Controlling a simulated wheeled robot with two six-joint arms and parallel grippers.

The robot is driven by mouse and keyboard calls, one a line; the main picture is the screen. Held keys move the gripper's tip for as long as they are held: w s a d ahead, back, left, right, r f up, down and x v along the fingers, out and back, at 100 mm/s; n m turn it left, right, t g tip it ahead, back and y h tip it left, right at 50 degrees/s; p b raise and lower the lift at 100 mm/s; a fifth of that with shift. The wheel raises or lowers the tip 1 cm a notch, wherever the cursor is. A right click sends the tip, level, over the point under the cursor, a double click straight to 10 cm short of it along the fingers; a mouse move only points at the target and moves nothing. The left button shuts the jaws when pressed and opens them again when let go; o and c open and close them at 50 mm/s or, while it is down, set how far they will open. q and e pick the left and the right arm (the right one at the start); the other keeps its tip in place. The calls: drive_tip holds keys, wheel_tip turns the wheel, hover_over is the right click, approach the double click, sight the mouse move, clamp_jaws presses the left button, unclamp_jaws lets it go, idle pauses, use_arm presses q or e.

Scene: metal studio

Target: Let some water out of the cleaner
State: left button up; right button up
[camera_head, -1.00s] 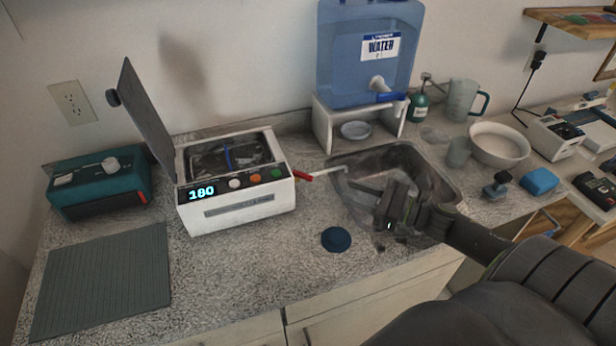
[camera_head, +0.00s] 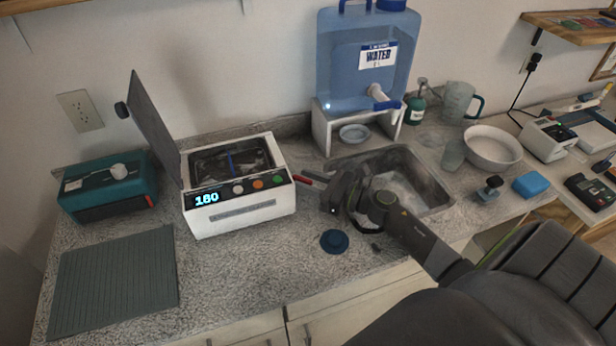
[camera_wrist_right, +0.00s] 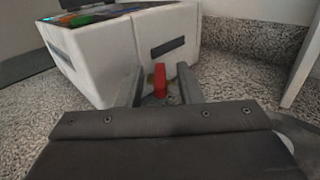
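The white cleaner (camera_head: 240,205) stands on the counter with its grey lid raised and its display lit with 180. Its red drain handle (camera_head: 302,180) sticks out from its right side, towards the sink. My right gripper (camera_head: 318,181) is at that handle. In the right wrist view the two fingers (camera_wrist_right: 158,88) are apart, with the red handle (camera_wrist_right: 160,80) upright between them and a gap on each side. The drain spout is hidden behind my gripper. My left gripper is not in view.
The metal sink (camera_head: 440,190) lies right of the cleaner, under my right arm. A blue round stopper (camera_head: 334,241) lies on the counter in front. A water tank (camera_head: 345,75) on a white stand (camera_head: 322,135) is behind. A ribbed mat (camera_head: 115,280) lies at left.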

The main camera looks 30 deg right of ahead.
clamp_jaws()
drive_tip(key=shift+a+m+h, duration=0.1)
drive_tip(key=shift+m+h, duration=0.2)
drive_tip(key=shift+h, duration=0.1)
drive_tip(key=m+t+h+p, duration=0.1)
drive_tip(key=h, duration=0.1)
drive_tip(key=a+m+t+h+p, duration=0.1)
drive_tip(key=m+h, duration=0.1)
drive_tip(key=shift+s+a+h, duration=0.1)
drive_tip(key=shift+s+h, duration=0.1)
drive_tip(key=shift+h, duration=0.1)
drive_tip(key=m+h, duration=0.2)
drive_tip(key=h, duration=0.1)
drive_tip(key=shift+a+t+p, duration=0.3)
drive_tip(key=shift+p, duration=0.1)
drive_tip(key=shift+a+m+h, duration=0.2)
drive_tip(key=shift+m+h, duration=0.7)
drive_tip(key=shift+h, duration=0.4)
